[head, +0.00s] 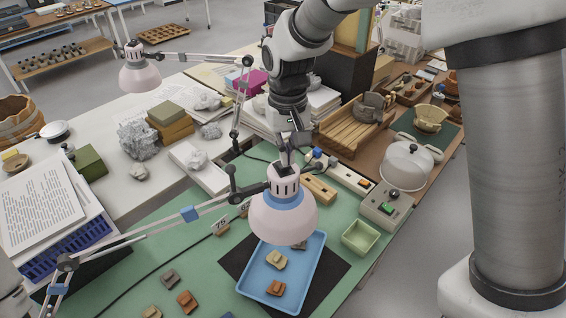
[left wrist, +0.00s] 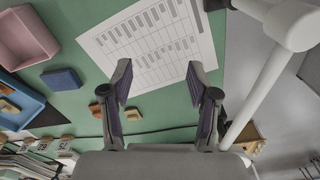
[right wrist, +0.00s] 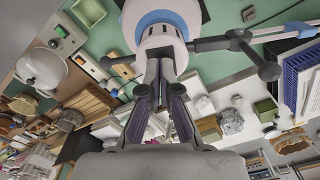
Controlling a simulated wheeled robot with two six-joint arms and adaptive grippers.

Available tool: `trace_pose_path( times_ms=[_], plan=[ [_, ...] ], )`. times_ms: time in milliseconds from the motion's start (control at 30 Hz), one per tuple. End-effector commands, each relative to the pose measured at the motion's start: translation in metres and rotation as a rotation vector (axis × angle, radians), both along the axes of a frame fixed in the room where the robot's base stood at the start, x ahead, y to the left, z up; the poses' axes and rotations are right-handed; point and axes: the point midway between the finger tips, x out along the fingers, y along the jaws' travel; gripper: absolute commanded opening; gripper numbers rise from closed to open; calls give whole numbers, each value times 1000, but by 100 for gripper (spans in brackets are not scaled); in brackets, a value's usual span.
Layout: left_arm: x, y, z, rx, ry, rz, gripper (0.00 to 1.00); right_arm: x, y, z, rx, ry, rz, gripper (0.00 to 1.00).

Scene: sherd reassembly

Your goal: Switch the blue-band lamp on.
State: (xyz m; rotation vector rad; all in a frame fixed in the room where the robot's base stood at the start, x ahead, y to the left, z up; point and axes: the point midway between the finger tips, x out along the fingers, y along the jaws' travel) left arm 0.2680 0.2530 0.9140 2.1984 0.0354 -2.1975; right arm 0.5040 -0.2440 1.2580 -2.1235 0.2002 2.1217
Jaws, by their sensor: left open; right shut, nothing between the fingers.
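The blue-band lamp (head: 283,220) has a pinkish-white shade with a blue band and hangs over the blue tray from a jointed arm. Its shade also shows at the top of the right wrist view (right wrist: 162,38). I cannot tell whether it is lit. My right gripper (head: 284,163) is shut and empty, pointing down with its fingertips at the lamp's slotted top cap; the right wrist view shows the tips (right wrist: 160,65) close against the cap. I cannot tell whether they touch. My left gripper (left wrist: 158,75) is open and empty above a printed sheet (left wrist: 150,40).
A second lamp (head: 139,77) stands at the back left. The blue tray (head: 241,283) holds several sherds. A switch strip (head: 345,174), a grey box with a green button (head: 388,206) and a green dish (head: 361,239) lie right of the lamp. The lamp's arm (head: 150,226) crosses the mat at left.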

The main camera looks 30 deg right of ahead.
Motion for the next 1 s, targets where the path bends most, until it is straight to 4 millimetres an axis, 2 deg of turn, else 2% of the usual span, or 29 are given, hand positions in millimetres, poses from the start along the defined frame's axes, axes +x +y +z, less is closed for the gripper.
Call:
trace_pose_path(
  times_ms=[1000],
  plan=[
    [0,0,-8,0,0,0,60,0,0,-16,0,1,0,0]
  ],
)
